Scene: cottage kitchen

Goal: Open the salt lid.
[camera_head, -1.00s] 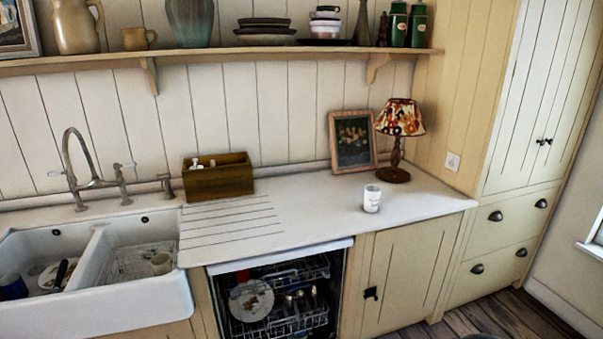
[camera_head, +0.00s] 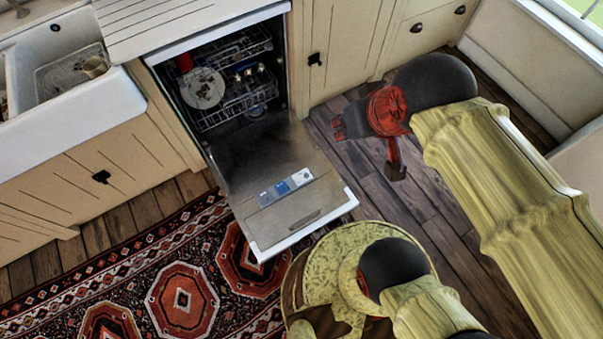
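No salt container shows in the current view; the countertop's right part, where a small white container stood in the earlier view, is out of frame. My gripper (camera_head: 338,126) is at the left end of my dark and red wrist, over the wooden floor, to the right of the open dishwasher. Its fingers are small and seen from above, so I cannot tell if they are open or shut. Nothing is visibly held in it.
The dishwasher door (camera_head: 283,185) is folded down and sticks out over the floor. Racks with a plate (camera_head: 203,88) are inside. The sink (camera_head: 75,105) is at upper left, a patterned rug (camera_head: 180,300) at lower left. Wooden floor (camera_head: 455,215) is clear beside the door.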

